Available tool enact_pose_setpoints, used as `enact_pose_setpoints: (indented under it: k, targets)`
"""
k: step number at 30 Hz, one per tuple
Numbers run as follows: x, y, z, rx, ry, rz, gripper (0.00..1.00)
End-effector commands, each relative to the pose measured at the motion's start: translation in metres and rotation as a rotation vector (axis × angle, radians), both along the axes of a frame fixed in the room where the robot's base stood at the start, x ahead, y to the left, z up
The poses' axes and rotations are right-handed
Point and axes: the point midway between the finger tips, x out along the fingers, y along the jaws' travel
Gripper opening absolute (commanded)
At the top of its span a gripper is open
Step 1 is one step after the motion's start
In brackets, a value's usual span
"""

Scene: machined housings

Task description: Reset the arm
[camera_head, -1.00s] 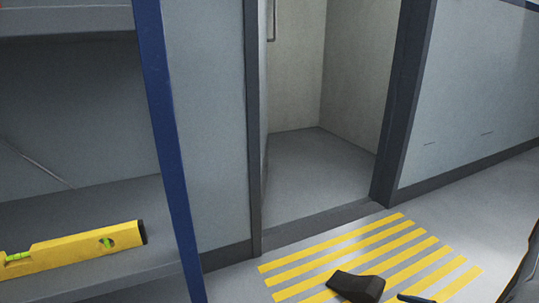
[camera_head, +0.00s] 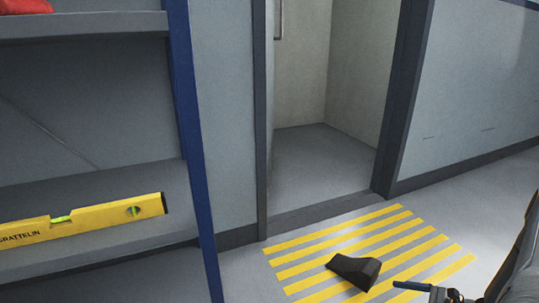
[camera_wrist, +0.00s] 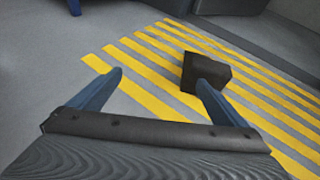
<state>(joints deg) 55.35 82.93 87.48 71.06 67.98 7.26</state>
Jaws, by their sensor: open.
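My gripper (camera_wrist: 155,92) shows in the wrist view with its two blue fingers apart and nothing between them. It points out over the floor with yellow stripes (camera_wrist: 150,75). In the head view only a part of my gripper (camera_head: 412,287) shows at the bottom right, with my arm at the right edge. A dark wedge-shaped block (camera_head: 354,270) lies on the striped floor, left of the gripper. In the wrist view the block (camera_wrist: 205,68) appears just beyond the right fingertip; I cannot tell the exact gap.
A shelf unit with a blue post (camera_head: 190,140) stands at left. A yellow spirit level (camera_head: 90,218) lies on its lower shelf and a red item (camera_head: 25,6) on the upper one. An open doorway (camera_head: 325,160) lies behind the stripes.

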Motion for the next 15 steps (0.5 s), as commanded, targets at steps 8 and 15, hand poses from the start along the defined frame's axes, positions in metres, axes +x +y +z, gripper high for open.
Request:
enact_pose_setpoints:
  k: [8,15]
  targets:
    - [0.03,0.049,0.054,-0.084,-0.018,0.211,0.97]
    - [0.054,0.135,0.135,-0.217,-0.061,0.532,0.97]
